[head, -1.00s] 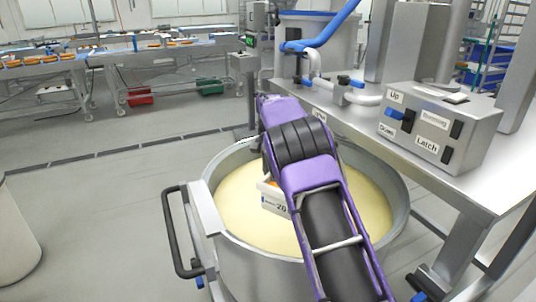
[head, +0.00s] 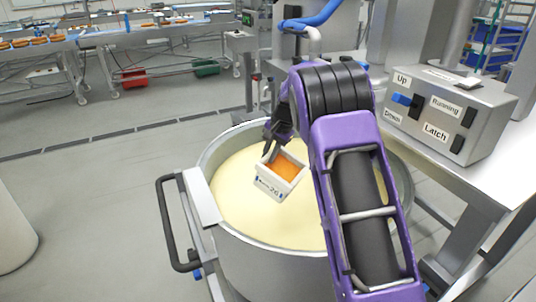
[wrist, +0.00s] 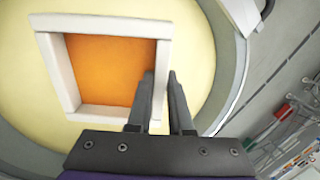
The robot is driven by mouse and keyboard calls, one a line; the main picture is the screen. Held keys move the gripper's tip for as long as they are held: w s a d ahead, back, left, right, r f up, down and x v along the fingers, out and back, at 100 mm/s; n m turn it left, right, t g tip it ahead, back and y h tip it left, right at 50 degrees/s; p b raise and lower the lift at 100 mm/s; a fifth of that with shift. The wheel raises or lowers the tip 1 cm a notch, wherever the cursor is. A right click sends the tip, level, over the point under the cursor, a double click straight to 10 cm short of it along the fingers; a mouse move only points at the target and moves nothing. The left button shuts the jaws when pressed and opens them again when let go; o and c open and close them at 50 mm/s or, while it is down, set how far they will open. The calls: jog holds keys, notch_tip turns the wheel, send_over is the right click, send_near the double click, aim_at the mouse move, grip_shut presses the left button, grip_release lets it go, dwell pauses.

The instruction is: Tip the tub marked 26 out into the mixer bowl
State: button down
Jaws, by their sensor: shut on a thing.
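The white tub marked 26 (head: 272,190) is held over the mixer bowl (head: 213,222), with its open top and orange contents (head: 288,168) showing. It looks somewhat tilted in the head view. My gripper (head: 274,148) is shut on the tub's far wall. In the wrist view, the fingers of my gripper (wrist: 162,95) grip the right wall of the tub (wrist: 96,22). The orange contents (wrist: 108,70) still lie inside it. The bowl holds a pale yellow mass (head: 235,180). My arm hides the bowl's right part.
A control box (head: 450,110) with Up, Down, Running and Latch labels stands on a steel bench (head: 440,180) at the right. The bowl has a black handle (head: 165,220) at its left. A pale bin (head: 12,230) stands at the far left. The floor between is clear.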

jog(key=shift+s+d+t+y, duration=0.3)
jog(key=shift+d+t+y, duration=0.4)
jog(key=shift+y, duration=0.4)
jog(key=shift+s+d+f+t+y, duration=0.15)
jog(key=shift+s+f+t+y, duration=0.05)
jog(key=shift+t+y, duration=0.3)
jog(key=d+t+y+b, duration=0.1)
jog(key=s+y+b, duration=0.1)
jog(key=b, duration=0.1)
jog(key=shift+s+d+r+t+y, duration=0.15)
jog(key=shift+d+r+t+y, duration=0.15)
jog(key=shift+d+r+t, duration=0.1)
jog(key=s+d+t+y+b, duration=0.1)
jog(key=b, duration=0.6)
jog(key=shift+d+y, duration=0.1)
jog(key=shift+y, duration=0.2)
jog(key=shift+s+d+t+y+b, duration=0.75)
jog(key=shift+s+d+t+y, duration=0.15)
jog(key=shift+d+y, duration=0.2)
dwell(2.8)
